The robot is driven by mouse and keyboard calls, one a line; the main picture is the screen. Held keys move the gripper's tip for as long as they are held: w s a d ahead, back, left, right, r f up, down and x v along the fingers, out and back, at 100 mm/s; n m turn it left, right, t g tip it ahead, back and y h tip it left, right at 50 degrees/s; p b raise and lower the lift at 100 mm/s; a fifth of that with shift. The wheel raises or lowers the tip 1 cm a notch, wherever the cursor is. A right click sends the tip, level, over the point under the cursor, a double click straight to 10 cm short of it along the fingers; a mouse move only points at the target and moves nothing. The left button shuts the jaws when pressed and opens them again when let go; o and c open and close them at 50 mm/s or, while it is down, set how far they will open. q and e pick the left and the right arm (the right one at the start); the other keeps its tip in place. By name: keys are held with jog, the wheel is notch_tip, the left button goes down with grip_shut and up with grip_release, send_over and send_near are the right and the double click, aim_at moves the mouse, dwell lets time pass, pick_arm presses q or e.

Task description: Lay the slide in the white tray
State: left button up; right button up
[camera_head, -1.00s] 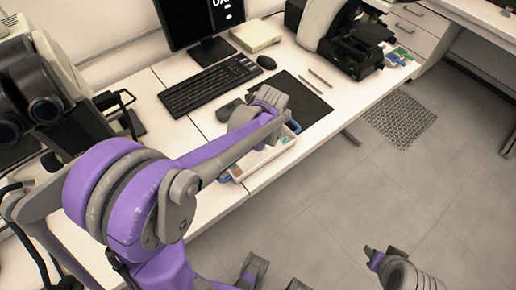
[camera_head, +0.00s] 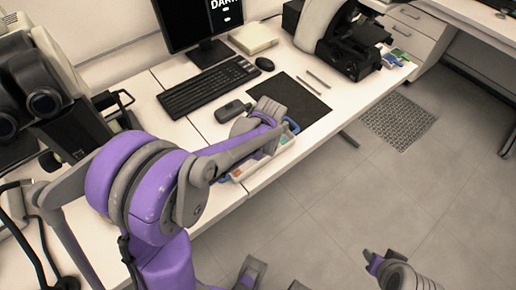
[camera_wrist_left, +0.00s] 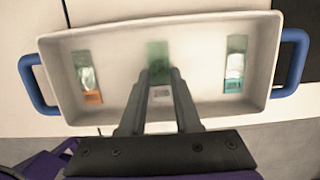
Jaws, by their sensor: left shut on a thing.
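The white tray (camera_wrist_left: 205,111) with blue handles fills the left wrist view; in the head view it is at the front table edge, partly hidden by my left arm (camera_head: 284,150). My left gripper (camera_wrist_left: 160,75) points into the tray's middle and is shut on a slide (camera_wrist_left: 158,48) with a green end and a pale label showing between the fingers. I cannot tell whether this slide touches the tray floor. An orange-ended slide (camera_wrist_left: 88,76) lies at the tray's left, and a teal-ended slide (camera_wrist_left: 235,64) at its right. My right gripper (camera_head: 373,260) hangs over the floor, away from the table.
A dark mat (camera_head: 308,104) with two thin tools lies beside the tray. A dark handheld object (camera_head: 232,110), a keyboard (camera_head: 208,86) and a mouse (camera_head: 265,64) lie behind. A microscope (camera_head: 350,45) stands at the table's far end. Floor in front is mostly clear.

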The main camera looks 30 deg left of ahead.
pick_arm(q)
jog(key=o, duration=0.8)
jog(key=shift+s+d+f, duration=0.35)
jog(key=shift+s+f, duration=0.05)
jog(key=shift+f, duration=0.3)
jog(key=shift+r, duration=0.2)
jog(key=r, duration=0.1)
jog(key=r+p, duration=0.1)
jog(key=r, duration=0.1)
jog(key=shift+w+r+p, duration=0.2)
jog(key=shift+w+p, duration=0.1)
jog(key=shift+w, duration=0.1)
jog(key=w+p+v, duration=0.1)
jog(key=v, duration=0.7)
jog(key=s+d+n+t+h, duration=0.1)
jog(key=s+d+n+t, duration=0.1)
jog(key=s+n, duration=0.6)
jog(key=s+d+f+n+t+h, duration=0.1)
jog(key=s+d+n+t, duration=0.1)
jog(key=s+n, duration=0.7)
jog(key=n, duration=0.5)
jog(key=shift+d+f, duration=0.2)
jog(key=shift+f, duration=0.05)
pick_arm(e)
jog(key=shift+w+a+r, duration=0.1)
jog(key=shift+w+r, duration=0.2)
jog(key=shift+r, duration=0.3)
jog(key=shift+w+a+r, duration=0.1)
jog(key=shift+w+r, duration=0.15)
jog(key=shift+r, duration=0.3)
